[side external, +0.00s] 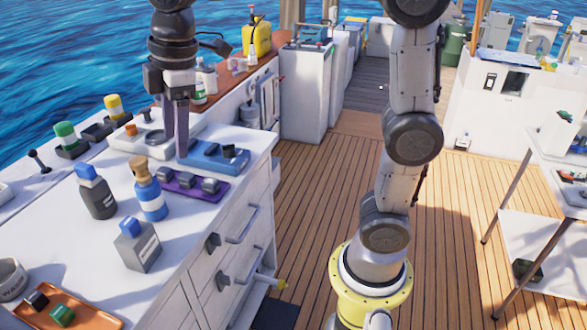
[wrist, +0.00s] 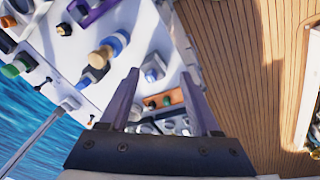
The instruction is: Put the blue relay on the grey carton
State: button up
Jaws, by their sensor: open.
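The grey carton (side external: 142,252) stands upright on the white worktop in the side view, with a pale label on one face. A small blue block (side external: 131,228), which looks like the blue relay, sits on its top. In the wrist view the carton (wrist: 155,65) and the blue block (wrist: 150,75) show beyond my fingers. My gripper (side external: 182,156) is open and empty, pointing down near the blue tray, behind and to the right of the carton. Its two fingers (wrist: 158,74) are apart in the wrist view, with nothing held between them.
An orange tray (side external: 85,318) holds a black block and a green block at the front left. A dark bottle (side external: 97,198) and a cork-topped blue bottle (side external: 150,200) stand behind the carton. A purple tray (side external: 215,196) and a blue tray (side external: 232,166) lie near my gripper.

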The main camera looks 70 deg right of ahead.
jog(key=s+d+f+m+t, duration=0.1)
jog(key=s+d+f+m, duration=0.1)
jog(key=s, duration=0.4)
jog(key=s+d+f+m+t, duration=0.1)
jog(key=s+d+f+m, duration=0.1)
jog(key=s+m, duration=0.3)
jog(key=s+d+f+m+t, duration=0.1)
jog(key=s+f+m, duration=0.3)
jog(key=s, duration=0.4)
jog(key=shift+d, duration=0.75)
